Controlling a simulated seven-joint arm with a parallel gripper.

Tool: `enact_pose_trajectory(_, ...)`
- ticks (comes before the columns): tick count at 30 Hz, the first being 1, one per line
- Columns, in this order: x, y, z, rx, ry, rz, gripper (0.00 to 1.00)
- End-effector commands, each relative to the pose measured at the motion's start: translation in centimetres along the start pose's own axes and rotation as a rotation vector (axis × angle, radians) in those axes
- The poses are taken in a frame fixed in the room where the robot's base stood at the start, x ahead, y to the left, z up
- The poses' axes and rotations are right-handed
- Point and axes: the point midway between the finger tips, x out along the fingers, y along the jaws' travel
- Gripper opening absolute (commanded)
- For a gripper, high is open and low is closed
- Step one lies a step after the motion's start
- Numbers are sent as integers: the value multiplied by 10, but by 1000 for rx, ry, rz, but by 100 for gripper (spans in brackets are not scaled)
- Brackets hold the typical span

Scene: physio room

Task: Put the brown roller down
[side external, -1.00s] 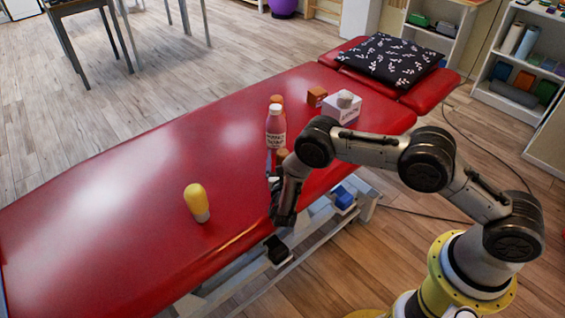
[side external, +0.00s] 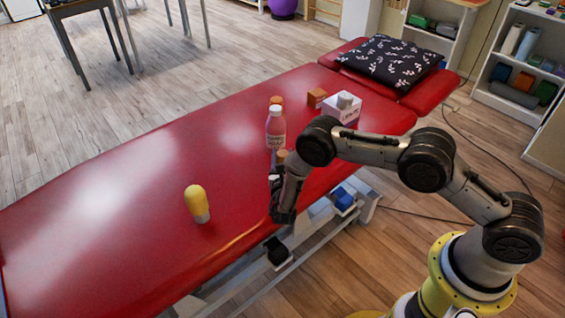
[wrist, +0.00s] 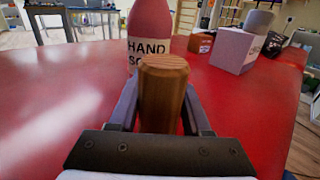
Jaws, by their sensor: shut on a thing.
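The brown roller (wrist: 162,90) is a wooden cylinder standing upright between the fingers of my gripper (wrist: 160,112) in the wrist view. My gripper is shut on it. In the side view my gripper (side external: 276,185) is low over the near edge of the red treatment table (side external: 130,210), and only the roller's top (side external: 281,155) shows beside my arm. The roller's lower end is hidden, so I cannot tell if it touches the table.
A pink hand soap bottle (side external: 275,128) stands just beyond the roller. A white box (side external: 342,108) and an orange-brown block (side external: 317,97) are farther back. A yellow bottle (side external: 197,203) stands to the left, with clear red surface around it.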

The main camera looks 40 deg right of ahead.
Motion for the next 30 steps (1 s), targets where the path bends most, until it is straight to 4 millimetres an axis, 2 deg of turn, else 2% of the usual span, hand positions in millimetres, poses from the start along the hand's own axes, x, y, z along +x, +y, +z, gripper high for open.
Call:
enact_pose_trajectory(8, 0, 0, 6, 0, 0, 0, 0)
enact_pose_trajectory(11, 0, 0, 14, 2, -2, 0, 0)
enact_pose_trajectory(15, -1, 0, 37, 2, -2, 0, 0)
enact_pose_trajectory(24, -39, -31, 92, 0, -1, 2, 0)
enact_pose_trajectory(30, -75, -61, 112, -1, -1, 2, 0)
